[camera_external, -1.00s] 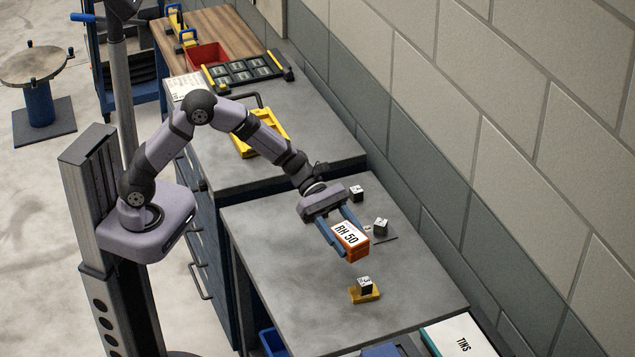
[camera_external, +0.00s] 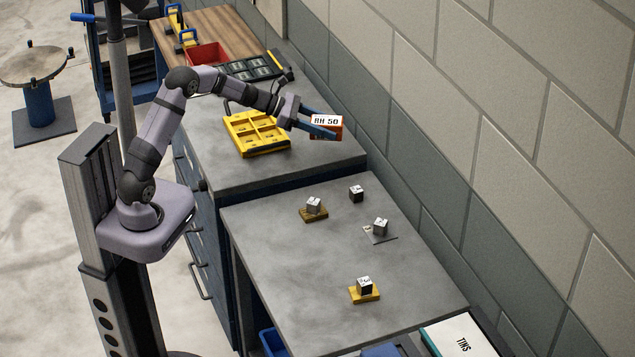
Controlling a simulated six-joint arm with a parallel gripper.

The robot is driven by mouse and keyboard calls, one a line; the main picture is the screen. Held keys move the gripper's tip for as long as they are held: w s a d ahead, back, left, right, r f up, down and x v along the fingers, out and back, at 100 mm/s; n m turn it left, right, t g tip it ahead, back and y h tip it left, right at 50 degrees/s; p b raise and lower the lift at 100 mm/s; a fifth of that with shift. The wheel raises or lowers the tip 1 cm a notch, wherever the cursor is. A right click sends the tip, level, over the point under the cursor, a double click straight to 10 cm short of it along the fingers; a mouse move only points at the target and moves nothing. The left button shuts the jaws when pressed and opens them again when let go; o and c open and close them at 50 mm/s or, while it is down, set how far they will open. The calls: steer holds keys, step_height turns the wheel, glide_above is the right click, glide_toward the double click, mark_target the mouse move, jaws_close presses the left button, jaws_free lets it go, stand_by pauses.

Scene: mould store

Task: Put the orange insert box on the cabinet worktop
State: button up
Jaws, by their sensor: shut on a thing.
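The orange insert box (camera_external: 327,122), with a white top label reading "RH 50", is held between the blue fingers of my gripper (camera_external: 322,128). My gripper is shut on it. The box appears over the right part of the grey cabinet worktop (camera_external: 240,180), near the wall. I cannot tell for sure whether its underside touches the worktop; it looks raised. The worktop stands behind the lower grey bench and higher than it.
A yellow divided tray (camera_external: 256,134) sits on the worktop left of the box. The lower bench (camera_external: 290,260) carries several small cubes, including one on a yellow block (camera_external: 364,292). A red bin (camera_external: 207,54) and a dark panel (camera_external: 250,69) stand farther back. The block wall borders the right.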

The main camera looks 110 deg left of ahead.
steer(key=s+a+r+n+g+y, duration=0.3)
steer(key=s+a+n+y, duration=0.3)
steer(key=s+a, duration=0.5)
steer(key=shift+w+a+f, duration=0.2)
steer(key=shift+w+f, duration=0.05)
steer(key=shift+f, duration=1.4)
steer(key=shift+w+a+f, duration=0.25)
steer(key=shift+f, duration=1.45)
steer(key=shift+w+a+f, duration=0.2)
steer(key=shift+w+f, duration=0.05)
steer(key=shift+f, duration=1.4)
steer(key=shift+f, duration=0.2)
steer(key=o, duration=1.3)
steer(key=shift+o, duration=0.2)
steer(key=shift+r, duration=0.2)
steer(key=b+v, duration=0.3)
steer(key=v, duration=0.9)
steer(key=shift+a+r, duration=0.1)
steer(key=shift+r, duration=0.05)
steer(key=shift+w+h, duration=0.1)
steer(key=shift+h, duration=0.2)
